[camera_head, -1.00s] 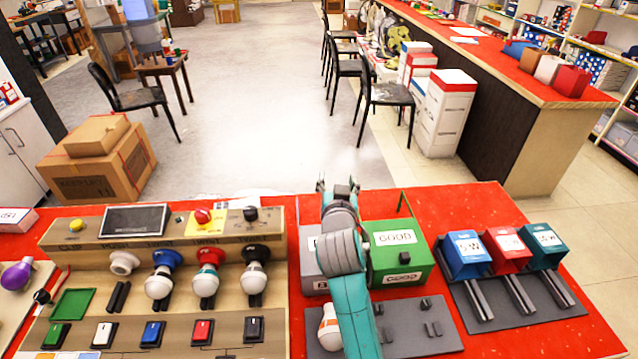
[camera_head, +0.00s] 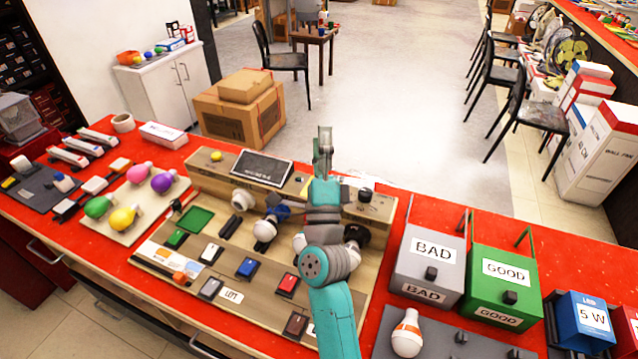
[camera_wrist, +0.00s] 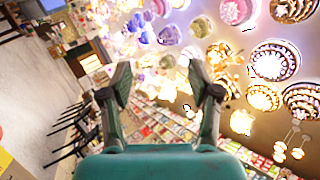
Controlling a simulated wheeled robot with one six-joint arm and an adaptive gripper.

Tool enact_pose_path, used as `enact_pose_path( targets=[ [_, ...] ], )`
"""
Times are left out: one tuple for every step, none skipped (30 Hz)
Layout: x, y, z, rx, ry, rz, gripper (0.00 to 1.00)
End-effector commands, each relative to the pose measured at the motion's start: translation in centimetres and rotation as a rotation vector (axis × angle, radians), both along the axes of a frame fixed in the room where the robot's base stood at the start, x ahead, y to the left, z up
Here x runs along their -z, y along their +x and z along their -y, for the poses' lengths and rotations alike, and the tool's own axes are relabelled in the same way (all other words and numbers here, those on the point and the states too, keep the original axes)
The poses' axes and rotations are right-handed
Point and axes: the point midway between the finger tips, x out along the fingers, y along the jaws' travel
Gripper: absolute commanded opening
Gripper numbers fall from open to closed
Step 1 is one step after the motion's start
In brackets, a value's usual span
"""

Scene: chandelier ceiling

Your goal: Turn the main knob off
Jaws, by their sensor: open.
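The wooden test panel (camera_head: 208,187) stands on the red table. A black knob (camera_head: 365,194) sits on its upper ledge at the right, just right of my arm; I cannot tell which way it is turned or whether it is the main knob. A yellow button (camera_head: 216,155) is at the ledge's left end, beside a dark screen (camera_head: 262,168). My arm hides the red button and most of its yellow plate (camera_head: 305,187). My gripper (camera_head: 325,132) points up above the ledge. The wrist view shows its fingers (camera_wrist: 160,88) apart with nothing between them.
Bulbs sit in sockets below the ledge, partly behind my arm. A grey BAD box (camera_head: 400,278) and a green GOOD box (camera_head: 483,308) stand to the right. Coloured bulbs lie on a board (camera_head: 139,201) at the left. Cardboard boxes (camera_head: 240,121) are on the floor behind.

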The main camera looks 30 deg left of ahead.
Motion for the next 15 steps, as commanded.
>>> enact_pose_path(
  targets=[
    [0.2,-0.6,-0.6,-0.041,0.113,-0.051,0.62],
    [0.4,-0.9,-0.7,-0.061,0.185,-0.086,0.62],
    [0.9,-1.0,-0.8,-0.085,0.281,-0.137,0.62],
    [1.3,-1.2,-0.9,-0.100,0.353,-0.178,0.62],
    [1.9,-1.2,-0.9,-0.113,0.422,-0.221,0.62],
    [2.8,-1.4,-1.1,-0.127,0.512,-0.280,0.62],
    [3.7,-1.4,-1.2,-0.134,0.579,-0.328,0.62],
    [4.6,-1.5,-1.4,-0.140,0.643,-0.377,0.62],
    [6.0,-1.7,-1.6,-0.142,0.725,-0.443,0.62],
    [7.1,-1.8,-1.8,-0.139,0.782,-0.491,0.62],
    [8.3,-2.0,-2.1,-0.135,0.837,-0.541,0.62],
    [9.8,-2.2,-2.4,-0.125,0.902,-0.602,0.62],
    [10.9,-2.5,-2.7,-0.117,0.946,-0.647,0.62],
    [12.0,-2.7,-2.9,-0.106,0.984,-0.689,0.62],
    [13.4,-3.1,-3.2,-0.093,1.029,-0.739,0.62]
  ],
)
